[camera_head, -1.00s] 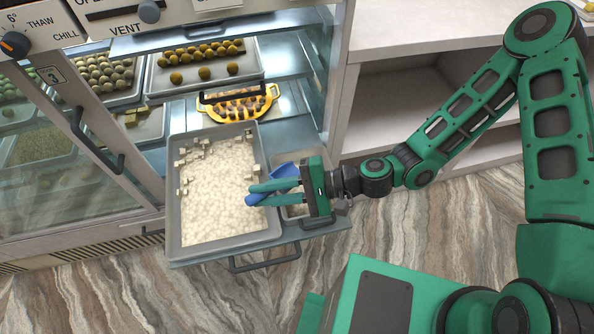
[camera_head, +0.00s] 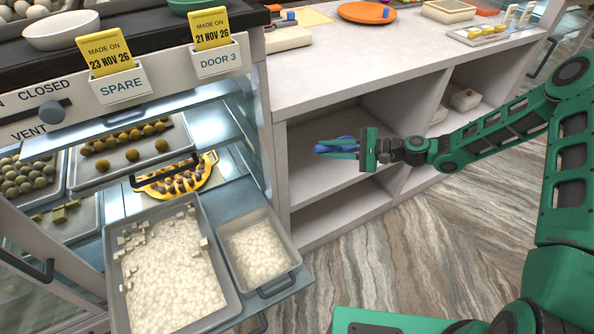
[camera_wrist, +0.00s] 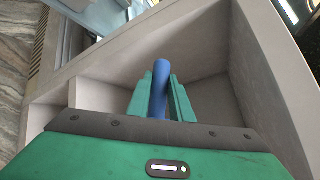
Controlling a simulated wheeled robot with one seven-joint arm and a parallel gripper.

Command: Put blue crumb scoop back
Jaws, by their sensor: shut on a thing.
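The blue crumb scoop (camera_head: 338,143) is held between the fingers of my gripper (camera_head: 336,148). In the wrist view, the blue handle (camera_wrist: 160,88) stands between the two green fingers (camera_wrist: 161,98). My gripper is shut on it, in the air in front of the open shelf compartment (camera_head: 325,175) under the white counter (camera_head: 400,60). Much of the scoop is hidden by the fingers in the head view.
The pulled-out drawer holds a large tray (camera_head: 232,285) of white crumbs and cubes and a smaller tray (camera_head: 292,250) of white crumbs. An orange plate (camera_head: 367,12) with a blue item sits on the counter. Bare floor (camera_head: 400,260) lies right of the drawer.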

